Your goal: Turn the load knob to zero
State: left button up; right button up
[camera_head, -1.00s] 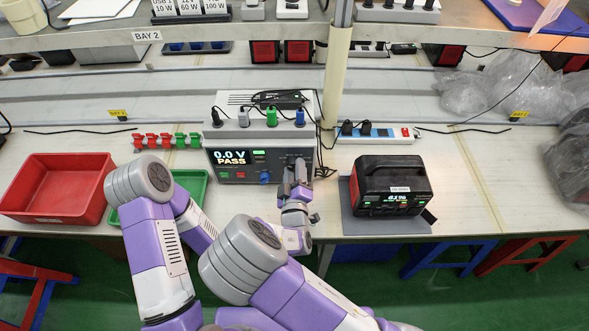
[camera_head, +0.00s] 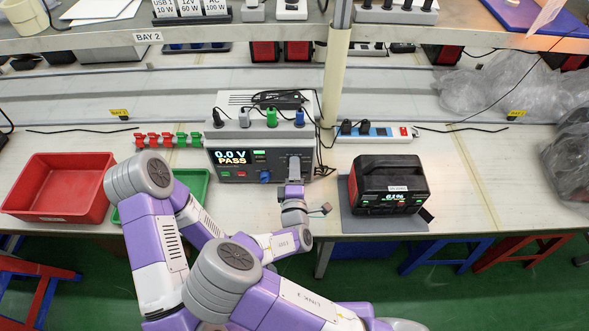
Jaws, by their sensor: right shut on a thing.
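The grey tester (camera_head: 235,146) stands on the bench, its screen (camera_head: 231,157) reading "0.0 V PASS". A blue knob (camera_head: 265,177) shows low on its front panel. My right gripper (camera_head: 294,168) reaches the right part of this panel and is shut on the load knob there; the gripper hides the knob, so its pointer cannot be read. The black power station (camera_head: 390,181) stands on a grey mat (camera_head: 352,222) to the right, its small display lit. My left arm is in view at the left, but its gripper is not.
A red bin (camera_head: 62,180) and a green tray (camera_head: 196,186) lie on the left, the tray partly behind my left arm. Red and green clips (camera_head: 165,139) sit left of the tester. A white power strip (camera_head: 378,133) and cables lie behind the power station.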

dwell(0.5)
jog(key=o, duration=1)
jog(key=shift+o, duration=0.2)
jog(key=shift+s, duration=0.1)
jog(key=s, duration=0.7)
jog(key=shift+s+p, duration=0.2)
jog(key=shift+p, duration=0.1)
